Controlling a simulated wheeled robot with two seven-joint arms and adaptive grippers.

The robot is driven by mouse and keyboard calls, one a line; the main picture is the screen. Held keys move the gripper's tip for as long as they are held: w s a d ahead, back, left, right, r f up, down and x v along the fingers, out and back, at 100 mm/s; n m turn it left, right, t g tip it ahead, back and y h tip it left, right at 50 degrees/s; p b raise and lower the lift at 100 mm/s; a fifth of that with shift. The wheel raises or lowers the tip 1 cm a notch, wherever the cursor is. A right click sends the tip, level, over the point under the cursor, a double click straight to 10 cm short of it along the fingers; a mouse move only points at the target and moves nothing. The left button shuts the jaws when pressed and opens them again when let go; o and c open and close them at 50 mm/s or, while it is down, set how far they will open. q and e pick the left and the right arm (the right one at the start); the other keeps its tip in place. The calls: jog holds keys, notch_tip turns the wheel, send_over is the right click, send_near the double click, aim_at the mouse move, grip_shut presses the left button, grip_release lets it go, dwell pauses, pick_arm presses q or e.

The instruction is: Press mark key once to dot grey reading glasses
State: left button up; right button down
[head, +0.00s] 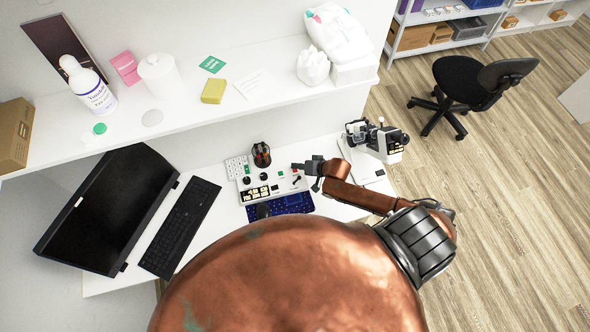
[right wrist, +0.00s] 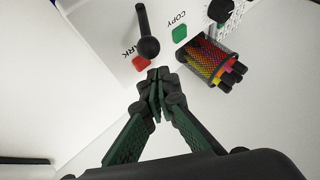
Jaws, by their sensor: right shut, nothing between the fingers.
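The red mark key (right wrist: 139,62) sits on a white panel in the right wrist view. Its printed label reads "ARK", with the start cut off or hidden. My right gripper (right wrist: 157,82) is shut and empty, its fingertips just below and right of the red key; I cannot tell whether they touch anything. In the head view my right gripper (head: 300,167) is at the right edge of the white instrument panel (head: 250,184). I cannot make out grey reading glasses in either view. My left gripper does not show.
Beside the red key are a black ball-ended lever (right wrist: 149,47), a green copy key (right wrist: 180,34) and a mesh cup of coloured pens (right wrist: 205,62). A blue tray (head: 299,203) lies before the panel. A keyboard (head: 182,225) and monitor (head: 108,208) stand left; a shelf (head: 190,112) runs behind.

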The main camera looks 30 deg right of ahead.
aim_at(296, 170)
jog(key=shift+f, duration=0.1)
jog(key=shift+f, duration=0.3)
jog(key=shift+f, duration=0.55)
dwell(0.6)
dwell(0.4)
jog(key=shift+r+p, duration=0.9)
jog(key=shift+r, duration=0.1)
notch_tip(296, 170, up, 5)
jog(key=p, duration=0.5)
